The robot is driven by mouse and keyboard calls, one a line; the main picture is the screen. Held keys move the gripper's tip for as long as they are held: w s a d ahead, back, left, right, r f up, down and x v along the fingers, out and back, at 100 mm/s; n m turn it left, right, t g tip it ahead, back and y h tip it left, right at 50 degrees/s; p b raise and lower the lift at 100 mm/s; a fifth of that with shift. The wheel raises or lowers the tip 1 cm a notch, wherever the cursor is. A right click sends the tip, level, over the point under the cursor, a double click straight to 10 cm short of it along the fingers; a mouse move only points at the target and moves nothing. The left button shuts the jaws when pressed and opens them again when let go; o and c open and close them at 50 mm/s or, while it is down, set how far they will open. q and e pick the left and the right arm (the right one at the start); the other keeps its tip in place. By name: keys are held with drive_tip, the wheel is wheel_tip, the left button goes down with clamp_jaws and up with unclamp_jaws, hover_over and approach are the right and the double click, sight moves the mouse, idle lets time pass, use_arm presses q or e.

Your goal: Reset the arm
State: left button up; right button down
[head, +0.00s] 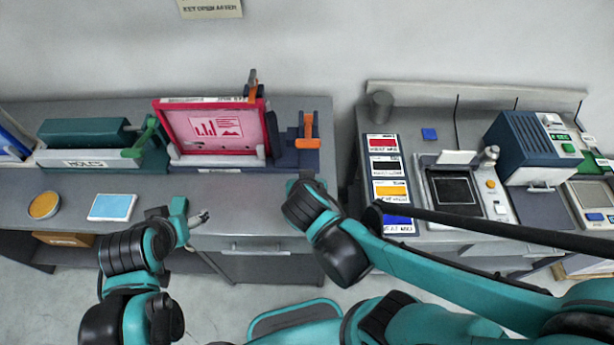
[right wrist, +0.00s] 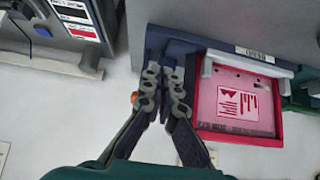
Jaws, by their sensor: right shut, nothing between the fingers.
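My right arm (head: 470,275) reaches in from the right in the head view, its wrist bent in front of the left bench. In the right wrist view my right gripper (right wrist: 165,82) is shut, with its fingers side by side and nothing between them. Behind it is the navy clamp with an orange handle (head: 308,132), beside the red framed screen (head: 215,130), which also shows in the right wrist view (right wrist: 238,105). My left gripper (head: 194,216) is above the left bench's front edge; its fingers are too small to tell open from shut.
The left bench (head: 240,215) also bears a green press (head: 88,140), a blue pad (head: 113,206) and a round orange dish (head: 44,205). The right bench has colour cards (head: 390,190), a dark plate device (head: 455,190) and a blue machine (head: 532,148). A gap separates the benches.

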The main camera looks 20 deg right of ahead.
idle(0.3)
drive_tip(key=s+d+f+n+y+b, duration=0.2)
drive_tip(key=s+d+f+b, duration=0.3)
drive_tip(key=f+b, duration=0.4)
drive_tip(key=d+n+b, duration=0.1)
drive_tip(key=b, duration=0.4)
drive_tip(key=shift+s+g, duration=0.4)
drive_tip(key=shift+a, duration=0.1)
idle(1.0)
